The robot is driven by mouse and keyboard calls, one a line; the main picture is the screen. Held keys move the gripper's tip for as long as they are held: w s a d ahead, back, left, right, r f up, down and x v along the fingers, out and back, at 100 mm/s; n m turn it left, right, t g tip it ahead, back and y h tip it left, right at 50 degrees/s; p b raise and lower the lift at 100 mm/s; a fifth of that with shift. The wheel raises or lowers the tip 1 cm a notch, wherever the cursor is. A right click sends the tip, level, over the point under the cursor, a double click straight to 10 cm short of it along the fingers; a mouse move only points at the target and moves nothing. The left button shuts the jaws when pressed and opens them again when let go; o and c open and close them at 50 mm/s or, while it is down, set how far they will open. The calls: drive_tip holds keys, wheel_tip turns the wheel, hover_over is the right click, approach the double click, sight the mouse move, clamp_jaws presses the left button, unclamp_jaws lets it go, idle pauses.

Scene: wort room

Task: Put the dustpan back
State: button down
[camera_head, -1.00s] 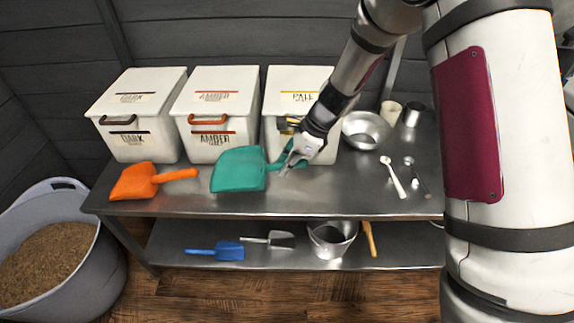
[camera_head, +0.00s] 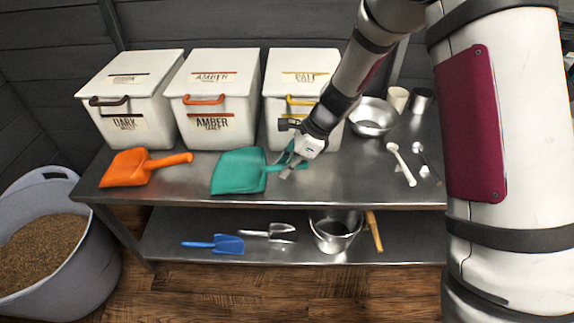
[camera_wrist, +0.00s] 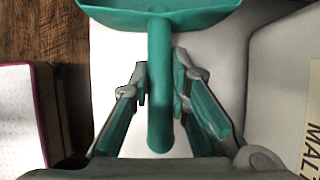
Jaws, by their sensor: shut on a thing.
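The teal dustpan (camera_head: 239,172) shows in front of the amber and pale bins in the head view, its pan to the left and its handle to the right. My gripper (camera_head: 290,166) is shut on the handle. In the wrist view, the handle (camera_wrist: 159,85) runs between the two fingers of my gripper (camera_wrist: 160,90), and the pan (camera_wrist: 160,14) is at the top edge, partly cut off. The dustpan overlaps the steel bench top (camera_head: 340,184) in the head view; I cannot tell the gap between them.
An orange scoop (camera_head: 126,168) lies on the bench at left. Three white lidded bins, dark (camera_head: 130,105), amber (camera_head: 215,100) and pale (camera_head: 300,85), stand behind. A metal bowl (camera_head: 373,117) and spoons are at right. A blue scoop (camera_head: 228,244) lies on the lower shelf. A grain tub (camera_head: 60,240) stands left.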

drive_tip(key=c, duration=1.4)
unclamp_jaws()
drive_tip(key=shift+c, duration=0.2)
